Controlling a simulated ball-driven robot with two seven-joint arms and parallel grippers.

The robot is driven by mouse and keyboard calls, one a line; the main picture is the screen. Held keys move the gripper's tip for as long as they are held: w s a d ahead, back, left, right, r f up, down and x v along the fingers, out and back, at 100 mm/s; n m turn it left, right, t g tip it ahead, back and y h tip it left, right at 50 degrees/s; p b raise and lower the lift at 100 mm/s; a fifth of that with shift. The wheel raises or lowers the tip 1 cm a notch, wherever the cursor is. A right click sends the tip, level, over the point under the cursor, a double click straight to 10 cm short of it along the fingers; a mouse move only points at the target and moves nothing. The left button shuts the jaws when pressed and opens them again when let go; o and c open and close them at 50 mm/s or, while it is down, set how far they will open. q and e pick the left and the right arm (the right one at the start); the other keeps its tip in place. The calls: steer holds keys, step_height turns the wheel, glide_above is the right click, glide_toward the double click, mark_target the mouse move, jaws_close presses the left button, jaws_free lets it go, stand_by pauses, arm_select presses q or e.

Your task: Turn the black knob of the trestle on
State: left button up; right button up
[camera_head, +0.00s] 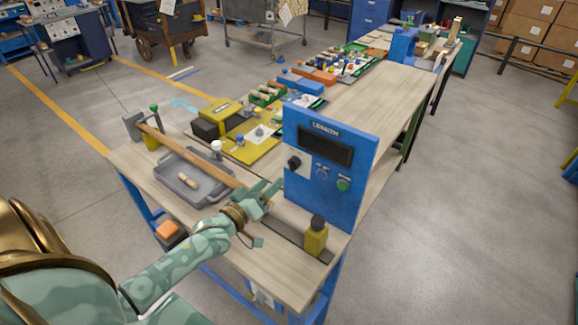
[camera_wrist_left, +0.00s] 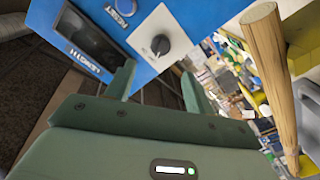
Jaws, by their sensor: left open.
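The trestle's upright blue panel (camera_head: 352,150) stands on the near end of the wooden bench. The black knob (camera_head: 293,162) sits on a pale plate at the panel's left, beside a dark display (camera_head: 325,145). In the left wrist view the knob (camera_wrist_left: 160,44) is just beyond the fingertips, roughly in line with the gap between them, and not touched. Its exact setting is too small to tell. My left gripper (camera_head: 274,187) is open and empty, in front of and below the knob. The wrist view shows both fingers of this gripper (camera_wrist_left: 158,72) apart. My right gripper is not in view.
A long wooden rod (camera_head: 190,152) lies close to my left gripper, above a grey tray (camera_head: 190,197). A blue button and a green button (camera_head: 343,184) are right of the knob. A yellow block with a black top (camera_head: 316,238) stands at the bench's near edge.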

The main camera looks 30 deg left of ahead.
mark_target(293, 164)
arm_select(q)
steer(key=w, duration=0.9)
steer(key=shift+w+d+b, duration=0.25)
steer(key=shift+d+b, duration=0.15)
steer(key=c, duration=1)
